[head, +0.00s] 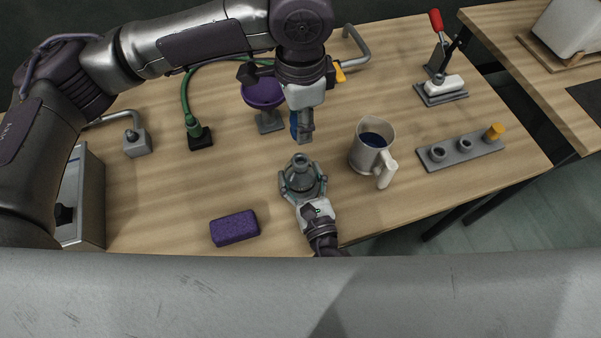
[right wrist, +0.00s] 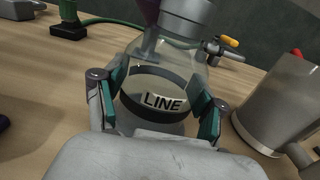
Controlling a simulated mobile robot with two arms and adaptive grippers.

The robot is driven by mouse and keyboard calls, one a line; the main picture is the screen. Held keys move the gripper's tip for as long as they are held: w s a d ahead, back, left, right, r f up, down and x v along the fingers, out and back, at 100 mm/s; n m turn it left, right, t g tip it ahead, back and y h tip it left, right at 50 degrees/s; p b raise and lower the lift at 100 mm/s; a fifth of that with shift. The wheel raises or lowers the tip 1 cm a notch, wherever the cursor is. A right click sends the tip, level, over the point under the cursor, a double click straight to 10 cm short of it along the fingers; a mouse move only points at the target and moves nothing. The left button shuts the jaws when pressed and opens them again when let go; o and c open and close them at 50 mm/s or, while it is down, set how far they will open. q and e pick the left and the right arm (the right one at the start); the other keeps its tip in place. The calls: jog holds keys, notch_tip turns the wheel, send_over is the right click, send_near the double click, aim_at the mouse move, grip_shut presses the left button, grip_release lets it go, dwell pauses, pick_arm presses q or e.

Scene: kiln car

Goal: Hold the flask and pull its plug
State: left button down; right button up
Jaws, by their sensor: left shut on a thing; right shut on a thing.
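The clear flask (head: 301,163) stands on the wooden table at the front middle, its round neck facing up. In the right wrist view, the flask (right wrist: 162,122) has a dark band and a label reading "LINE". My right gripper (right wrist: 160,103) is shut on the flask, one finger on each side of its body; it also shows in the head view (head: 302,186). My left gripper (head: 304,136) points down just above and behind the flask's neck, apart from it. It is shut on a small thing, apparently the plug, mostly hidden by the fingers.
A grey jug (head: 364,158) stands close to the right of the flask. A purple sponge (head: 234,227) lies front left. A purple funnel (head: 262,95) stands behind. A grey holed block (head: 460,151) and a red-handled clamp (head: 440,92) are at the right.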

pick_arm(q)
jog(key=shift+r, duration=4.5)
pick_arm(e)
jog(key=o, duration=1.4)
jog(key=v, duration=1.2)
